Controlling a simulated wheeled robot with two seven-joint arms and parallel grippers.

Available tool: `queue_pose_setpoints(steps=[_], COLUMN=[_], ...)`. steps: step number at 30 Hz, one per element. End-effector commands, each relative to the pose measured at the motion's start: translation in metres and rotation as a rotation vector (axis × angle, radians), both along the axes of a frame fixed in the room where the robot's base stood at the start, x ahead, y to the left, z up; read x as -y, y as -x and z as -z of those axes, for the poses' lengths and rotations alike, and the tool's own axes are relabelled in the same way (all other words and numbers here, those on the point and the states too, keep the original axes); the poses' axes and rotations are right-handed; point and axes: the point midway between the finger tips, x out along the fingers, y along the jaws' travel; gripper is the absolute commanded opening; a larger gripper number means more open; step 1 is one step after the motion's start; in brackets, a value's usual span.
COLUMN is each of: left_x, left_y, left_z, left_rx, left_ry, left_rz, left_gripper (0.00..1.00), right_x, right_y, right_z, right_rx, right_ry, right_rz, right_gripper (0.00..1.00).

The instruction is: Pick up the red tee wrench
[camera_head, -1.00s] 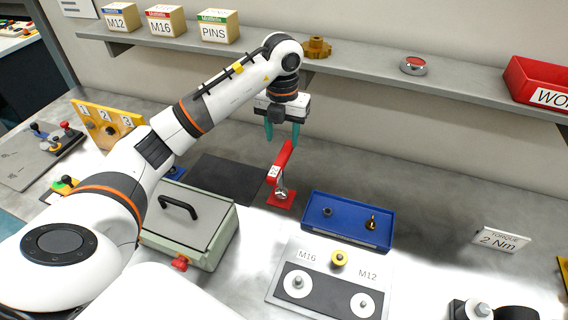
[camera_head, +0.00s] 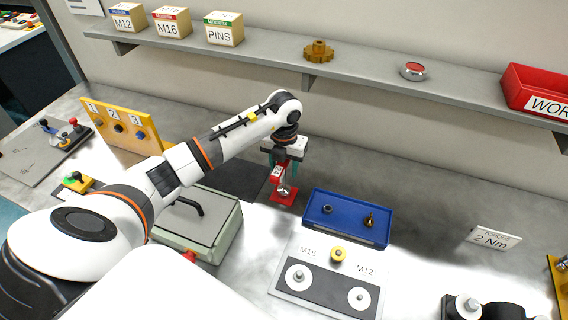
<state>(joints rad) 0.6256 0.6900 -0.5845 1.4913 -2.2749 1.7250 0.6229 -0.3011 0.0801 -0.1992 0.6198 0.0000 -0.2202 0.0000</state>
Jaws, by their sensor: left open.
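The red tee wrench is not clearly told apart; a red upright piece (camera_head: 277,174) with a white label stands on a red base (camera_head: 283,196) in the middle of the bench. A silver metal part (camera_head: 285,190) shows at its front. My left gripper (camera_head: 284,172) points down with teal fingers around the top of the red piece. The fingers are open, and whether they touch it I cannot tell. The gripper body hides the upper end of the red piece. My right gripper is not in view.
A blue tray (camera_head: 347,222) with small parts is right of the red piece. A green case (camera_head: 205,225) with a black handle is at the left front. A shelf (camera_head: 270,52) with boxes runs along the wall behind.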

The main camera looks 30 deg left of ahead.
Motion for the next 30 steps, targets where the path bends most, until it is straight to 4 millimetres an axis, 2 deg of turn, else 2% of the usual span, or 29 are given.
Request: queue_pose_setpoints(steps=[3, 4, 12, 13, 23, 26, 30], left_x=[0.000, 0.000, 0.000, 0.000, 0.000, 0.000, -0.001], left_y=[0.000, 0.000, 0.000, 0.000, -0.001, -0.002, -0.002], left_z=[0.000, 0.000, 0.000, 0.000, -0.004, -0.015, -0.043], left_rx=[0.000, 0.000, 0.000, 0.000, 0.004, 0.006, 0.010], left_ry=[0.000, 0.000, 0.000, 0.000, 0.000, 0.000, -0.001], left_rz=[0.000, 0.000, 0.000, 0.000, -0.001, -0.001, -0.001], left_gripper=[0.49, 0.46, 0.02, 0.00, 0.00, 0.00, 0.00], right_x=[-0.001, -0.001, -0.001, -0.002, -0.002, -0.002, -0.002], right_y=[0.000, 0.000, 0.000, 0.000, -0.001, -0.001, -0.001], right_z=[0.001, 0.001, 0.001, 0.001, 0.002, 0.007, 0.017], right_rx=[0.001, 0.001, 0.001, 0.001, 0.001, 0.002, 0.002], right_ry=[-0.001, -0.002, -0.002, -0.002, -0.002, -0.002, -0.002], right_rz=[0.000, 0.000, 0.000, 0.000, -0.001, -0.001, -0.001], right_gripper=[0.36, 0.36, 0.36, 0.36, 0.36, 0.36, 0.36])
